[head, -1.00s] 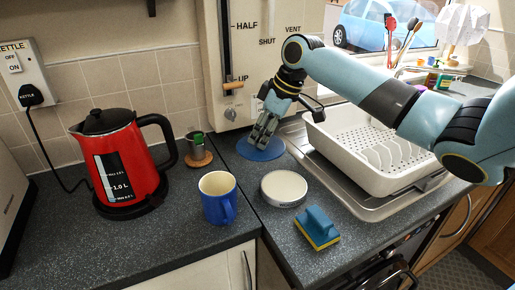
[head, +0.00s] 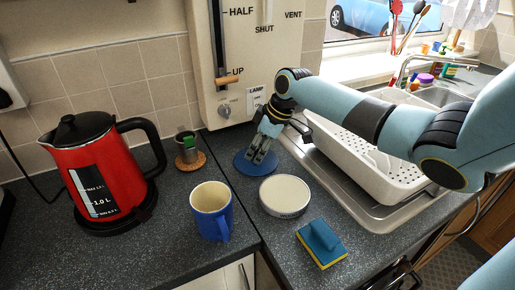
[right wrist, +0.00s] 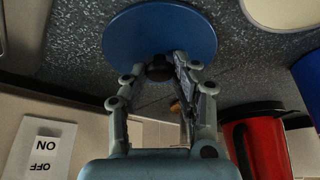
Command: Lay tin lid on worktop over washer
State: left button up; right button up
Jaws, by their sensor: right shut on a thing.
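The tin lid is a flat blue disc (head: 243,166) with a dark knob, at the back of the right-hand worktop (head: 290,245), near the wall panel. My right gripper (head: 259,158) reaches down over it. In the right wrist view my right gripper (right wrist: 165,68) has its fingers shut on the knob of the blue lid (right wrist: 130,32). I cannot tell whether the lid touches the worktop. An open round tin (head: 285,196), pale inside, stands in front of the lid, apart from it. The washer is mostly hidden beneath the worktop. My left gripper is not in view.
A blue mug (head: 212,212) stands left of the tin, and a blue-and-yellow sponge (head: 321,243) lies in front. A cork coaster (head: 190,162) with a small metal cup and the red kettle (head: 96,172) are left. A white dish rack (head: 372,158) is close on the right.

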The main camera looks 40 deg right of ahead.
jog(key=shift+f, duration=0.2)
jog(key=o, duration=1)
jog(key=shift+o, duration=0.2)
jog(key=shift+d+r, duration=0.1)
jog(key=shift+r, duration=0.35)
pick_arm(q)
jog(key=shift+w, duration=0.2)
pick_arm(e)
jog(key=v, duration=1.1)
jog(key=shift+s+r, duration=0.15)
jog(key=shift+s, duration=0.05)
